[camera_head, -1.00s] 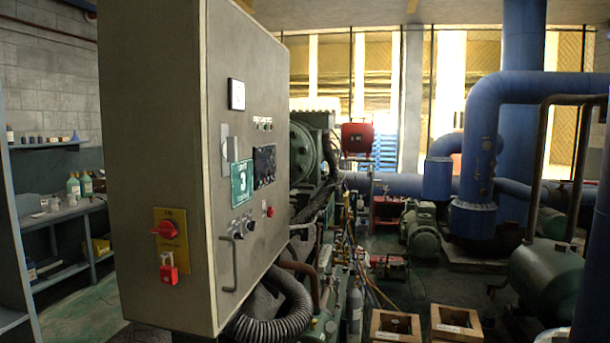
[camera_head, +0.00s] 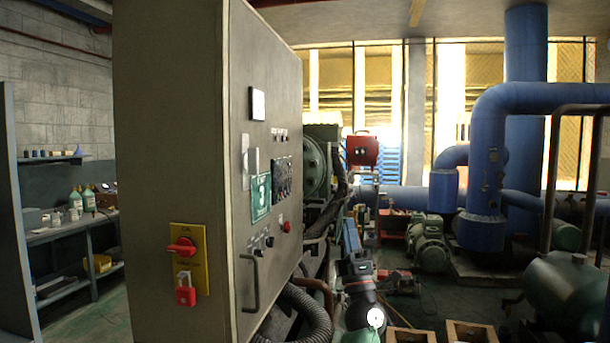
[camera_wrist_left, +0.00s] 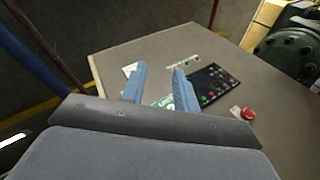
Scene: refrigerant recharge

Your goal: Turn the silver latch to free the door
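The silver latch (camera_head: 250,164) is a small pale metal plate with a raised piece, on the front face of the tall grey cabinet door (camera_head: 232,215), just left of a green sign (camera_head: 261,196). My left gripper (camera_head: 350,227) is to the right of the door face in the head view, apart from the latch. In the left wrist view its two blue fingers (camera_wrist_left: 160,68) are spread with nothing held between them. The door panel (camera_wrist_left: 130,45) lies beyond them, the green sign (camera_wrist_left: 163,103) partly behind the fingers. I cannot make out the latch there. My right gripper is not in view.
A bar handle (camera_head: 250,283) sticks out from the lower door face. A red rotary switch (camera_head: 182,248) and a red padlock (camera_head: 185,290) are on the cabinet side. Hoses and machinery crowd behind.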

